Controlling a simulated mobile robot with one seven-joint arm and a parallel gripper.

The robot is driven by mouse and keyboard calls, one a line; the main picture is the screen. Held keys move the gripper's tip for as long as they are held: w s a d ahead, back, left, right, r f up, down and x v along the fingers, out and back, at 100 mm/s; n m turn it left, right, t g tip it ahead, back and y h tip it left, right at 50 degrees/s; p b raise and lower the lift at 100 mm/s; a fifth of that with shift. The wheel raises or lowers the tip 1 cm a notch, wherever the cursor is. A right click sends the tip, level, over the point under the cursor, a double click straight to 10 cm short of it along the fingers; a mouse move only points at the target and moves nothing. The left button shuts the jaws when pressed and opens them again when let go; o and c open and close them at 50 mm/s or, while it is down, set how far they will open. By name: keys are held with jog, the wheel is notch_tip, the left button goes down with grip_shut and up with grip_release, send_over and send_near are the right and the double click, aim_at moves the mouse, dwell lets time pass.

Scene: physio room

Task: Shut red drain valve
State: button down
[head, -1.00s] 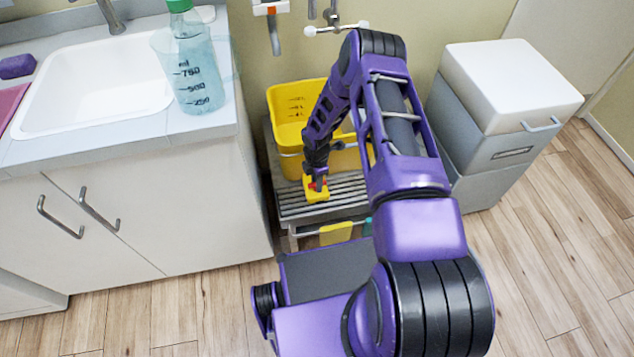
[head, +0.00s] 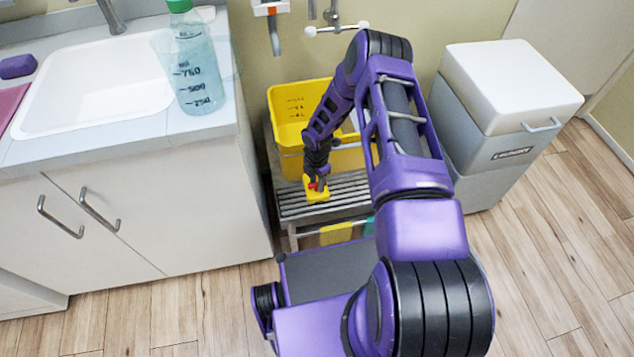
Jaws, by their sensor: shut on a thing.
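A small red part, which looks like the red drain valve (head: 313,186), shows at my fingertips. My gripper (head: 317,184) points down and is shut on the red part. The fingers hide most of it, so I cannot tell which way it is turned. The bucket stands on a grey slatted stand (head: 300,208), and my arm covers its right side.
A sink counter (head: 185,122) with a measuring bottle (head: 196,75) stands to the left. A grey and white bin (head: 510,95) stands to the right. Wall pipes are behind the bucket.

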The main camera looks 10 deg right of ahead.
jog(key=c, duration=0.7)
grip_release()
notch_tip(320, 180, up, 17)
jog(key=p, duration=0.3)
jog(key=shift+r, duration=0.2)
